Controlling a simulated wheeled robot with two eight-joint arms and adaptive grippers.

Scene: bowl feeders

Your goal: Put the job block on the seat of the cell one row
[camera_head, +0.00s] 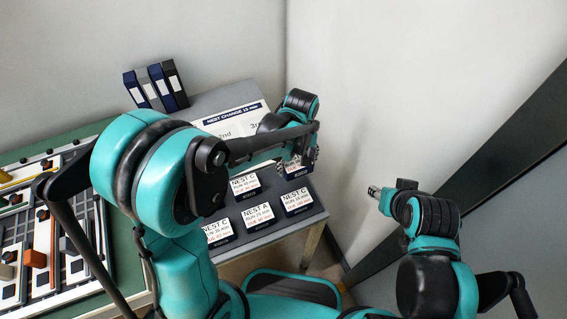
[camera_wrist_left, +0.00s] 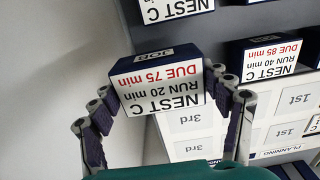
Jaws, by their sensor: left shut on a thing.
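My left gripper (camera_head: 308,155) reaches over the right part of the grey table. In the left wrist view its fingers (camera_wrist_left: 165,88) are shut on the job block (camera_wrist_left: 158,84), a dark blue block with a white label reading NEST C, RUN 20 min, DUE 75 min, upside down in that view. Beneath and beyond it is a white board (camera_wrist_left: 190,120) with cells marked 1st and 3rd; in the head view the board (camera_head: 233,116) reads NEST CHANGE 15 min. The arm hides part of it. My right gripper (camera_head: 375,192) is at the right, away from the table; its jaws are too small to judge.
Several similar labelled blocks stand on the grey table, such as a NEST A block (camera_head: 258,216) and a NEST C block (camera_head: 297,201). Walls close in behind and at the right. A green bench (camera_head: 45,150) with trays is at the left.

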